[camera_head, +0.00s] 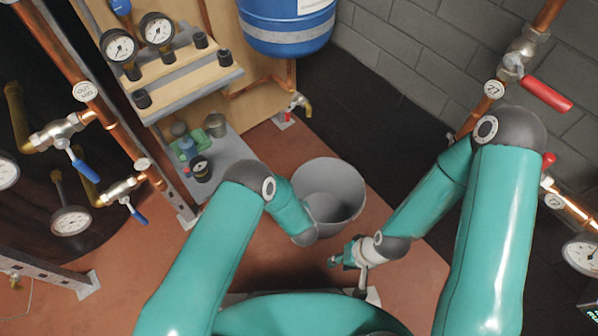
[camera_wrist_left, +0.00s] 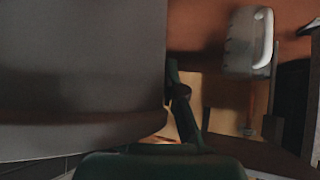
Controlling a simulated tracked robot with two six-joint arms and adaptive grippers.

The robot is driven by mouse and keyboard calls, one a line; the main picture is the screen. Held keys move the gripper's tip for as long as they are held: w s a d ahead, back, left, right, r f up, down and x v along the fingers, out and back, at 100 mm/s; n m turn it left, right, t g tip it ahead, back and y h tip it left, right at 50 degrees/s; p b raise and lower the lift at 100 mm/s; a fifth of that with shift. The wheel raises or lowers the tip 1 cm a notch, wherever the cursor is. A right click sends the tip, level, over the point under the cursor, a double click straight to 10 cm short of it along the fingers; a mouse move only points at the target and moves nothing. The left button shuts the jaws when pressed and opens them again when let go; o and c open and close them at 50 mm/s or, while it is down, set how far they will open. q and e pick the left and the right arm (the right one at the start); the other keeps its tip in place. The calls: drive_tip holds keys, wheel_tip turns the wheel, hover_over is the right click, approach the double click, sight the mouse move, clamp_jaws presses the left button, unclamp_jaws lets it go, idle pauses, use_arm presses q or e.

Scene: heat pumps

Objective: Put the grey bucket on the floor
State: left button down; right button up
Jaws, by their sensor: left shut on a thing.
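The grey bucket (camera_head: 343,178) is right of centre in the head view, open side up and slightly tilted, seemingly empty. In the left wrist view its wall (camera_wrist_left: 80,75) fills the left half. My left gripper (camera_wrist_left: 178,95) is shut on the bucket, with a dark finger against the bucket's edge. In the head view my left wrist covers the bucket's near left side and hides the left fingers. Whether the bucket's base touches the floor cannot be seen. My right gripper (camera_head: 348,272) is open and empty, below and right of the bucket, apart from it.
Reddish floor (camera_head: 265,150) shows around the bucket. A shelf rack with gauges (camera_head: 138,40) and small bottles (camera_head: 188,148) stands at left. A blue tank (camera_head: 285,25) is behind. Copper pipes with a red valve handle (camera_head: 545,93) run along the right wall.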

use_arm(q)
drive_tip(key=w+a+f+b, duration=0.1)
drive_tip(key=w+b, duration=0.3)
drive_tip(key=w, duration=0.4)
drive_tip(key=w+a+f+b, duration=0.2)
drive_tip(key=w+b, duration=0.2)
drive_tip(key=w, duration=0.5)
drive_tip(key=shift+w+f+b, duration=0.25)
drive_tip(key=shift+b, duration=0.05)
drive_tip(key=shift+d, duration=0.1)
drive_tip(key=c, duration=1.3)
unclamp_jaws()
